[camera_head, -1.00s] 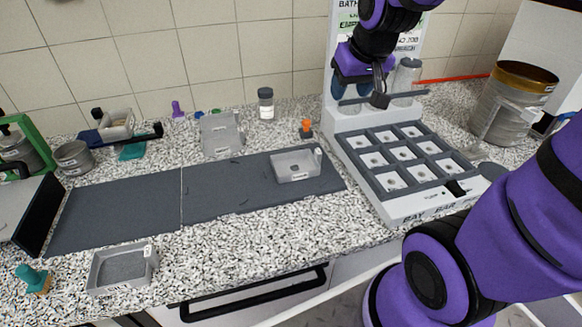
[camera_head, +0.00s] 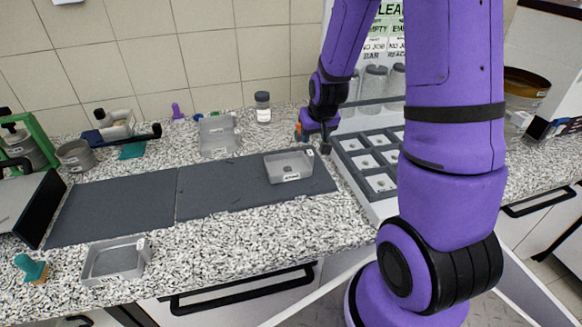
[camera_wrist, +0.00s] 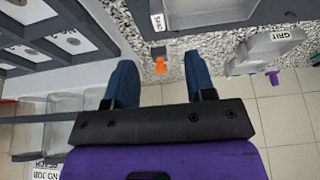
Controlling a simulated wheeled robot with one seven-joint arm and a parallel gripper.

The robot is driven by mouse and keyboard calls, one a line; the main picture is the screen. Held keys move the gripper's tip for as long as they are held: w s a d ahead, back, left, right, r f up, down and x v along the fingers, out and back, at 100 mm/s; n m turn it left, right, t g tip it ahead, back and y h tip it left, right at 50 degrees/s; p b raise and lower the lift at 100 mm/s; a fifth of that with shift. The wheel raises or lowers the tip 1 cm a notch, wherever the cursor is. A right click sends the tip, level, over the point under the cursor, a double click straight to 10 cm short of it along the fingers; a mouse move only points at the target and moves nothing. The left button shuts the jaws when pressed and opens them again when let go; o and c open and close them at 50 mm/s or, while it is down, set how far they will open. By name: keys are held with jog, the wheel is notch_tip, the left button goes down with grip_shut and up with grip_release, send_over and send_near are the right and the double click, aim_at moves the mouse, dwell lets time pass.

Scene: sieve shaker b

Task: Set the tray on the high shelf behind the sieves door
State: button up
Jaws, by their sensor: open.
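A grey tray (camera_head: 288,166) with a white front label sits on the right part of the dark mat. In the wrist view a corner of a labelled tray (camera_wrist: 195,14) shows at the top. A second grey tray (camera_head: 115,262) lies on the speckled counter at the front left. A third grey tray (camera_head: 219,136), lettered GRIT in the wrist view (camera_wrist: 262,50), is behind the mat. My gripper (camera_head: 322,128) is open and empty, right of and behind the tray on the mat, by a small orange-topped item (camera_wrist: 160,63). No sieves door or high shelf is identifiable.
A grey rack of square compartments (camera_head: 366,165) stands close right of my gripper, with clear jars (camera_head: 374,84) behind it. A dark-capped jar (camera_head: 262,107) stands behind the mat. The left part of the mat (camera_head: 115,205) is clear.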

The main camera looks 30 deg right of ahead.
aim_at(310, 153)
jog(key=shift+x, duration=1.9)
notch_tip(310, 153, down, 4)
jog(key=shift+w+r, duration=0.15)
jog(key=shift+r, duration=0.05)
jog(key=shift+x, duration=0.85)
jog(key=shift+c, duration=0.2)
grip_shut()
